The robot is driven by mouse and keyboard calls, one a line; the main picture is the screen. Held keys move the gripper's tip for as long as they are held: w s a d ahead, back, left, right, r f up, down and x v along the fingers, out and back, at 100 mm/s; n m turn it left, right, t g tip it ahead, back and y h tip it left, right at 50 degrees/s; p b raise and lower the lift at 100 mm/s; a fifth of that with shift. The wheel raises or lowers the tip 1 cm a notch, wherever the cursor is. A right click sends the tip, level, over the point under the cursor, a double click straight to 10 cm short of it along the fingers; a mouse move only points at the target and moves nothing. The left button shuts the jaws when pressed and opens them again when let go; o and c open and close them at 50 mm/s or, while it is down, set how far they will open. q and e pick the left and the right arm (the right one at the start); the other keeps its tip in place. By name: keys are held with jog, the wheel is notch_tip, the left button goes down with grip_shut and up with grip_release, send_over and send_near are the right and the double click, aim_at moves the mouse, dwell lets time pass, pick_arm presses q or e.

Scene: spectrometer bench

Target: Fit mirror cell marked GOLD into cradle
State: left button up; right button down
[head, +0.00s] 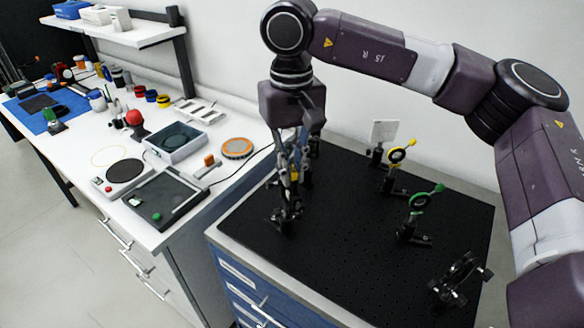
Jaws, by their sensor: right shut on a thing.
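My right gripper (289,182) points straight down over the left part of the black breadboard (345,280). It is shut on a small part that its fingers mostly hide, and I cannot read any mark on it. Just below the fingertips stands a dark mount (286,217) on the board; I cannot tell whether the held part touches it. A dark open holder (460,275) stands at the board's front right corner. I cannot tell which of these is the cradle, and no GOLD label is legible. My left gripper is not in view.
A green ring mount (417,203), a yellow ring mount (397,156) and a white card (383,131) stand on the board's right half. The white bench (90,160) at left holds a grey tray (176,143), a dark tray (165,197) and an orange-topped disc (237,148).

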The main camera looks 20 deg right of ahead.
jog(key=shift+f, duration=0.3)
jog(key=shift+r, duration=0.1)
jog(key=shift+r+p, duration=0.55)
jog(key=shift+r, duration=0.4)
jog(key=shift+f, duration=0.3)
dwell(0.4)
jog(key=shift+f+b, duration=1.15)
jog(key=shift+f, duration=0.05)
dwell(1.3)
jog(key=shift+r, duration=0.1)
dwell(0.4)
